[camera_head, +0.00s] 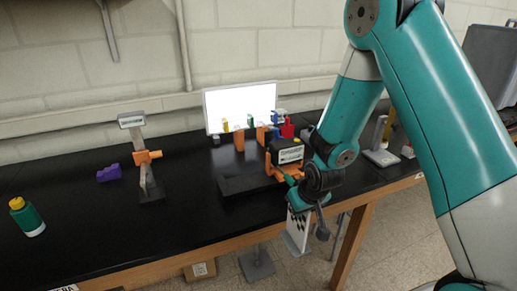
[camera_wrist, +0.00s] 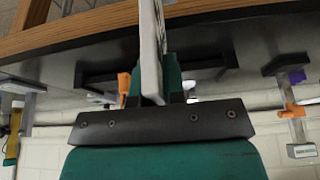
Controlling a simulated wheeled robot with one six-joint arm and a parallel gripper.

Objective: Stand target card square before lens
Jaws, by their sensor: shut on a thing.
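The target card (camera_head: 297,232), white with black checks, is held upright, slightly tilted, just off the bench's front edge. My gripper (camera_head: 298,201) is shut on its upper part. In the wrist view the card (camera_wrist: 150,45) shows nearly edge-on, between the jaws of my gripper (camera_wrist: 153,98). A black boxy device (camera_head: 289,151) with a white label sits in an orange holder (camera_head: 274,170) on the bench, behind the card; it may be the camera. Its lens is not clear to see, so I cannot tell whether the card is square to it.
A dark base plate (camera_head: 238,184) lies beside the device. A lit white panel (camera_head: 240,102) and small coloured parts stand behind. A labelled stand (camera_head: 150,182), purple block (camera_head: 108,174) and green bottle (camera_head: 31,222) are left. The bench edge (camera_head: 225,246) is close to the card.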

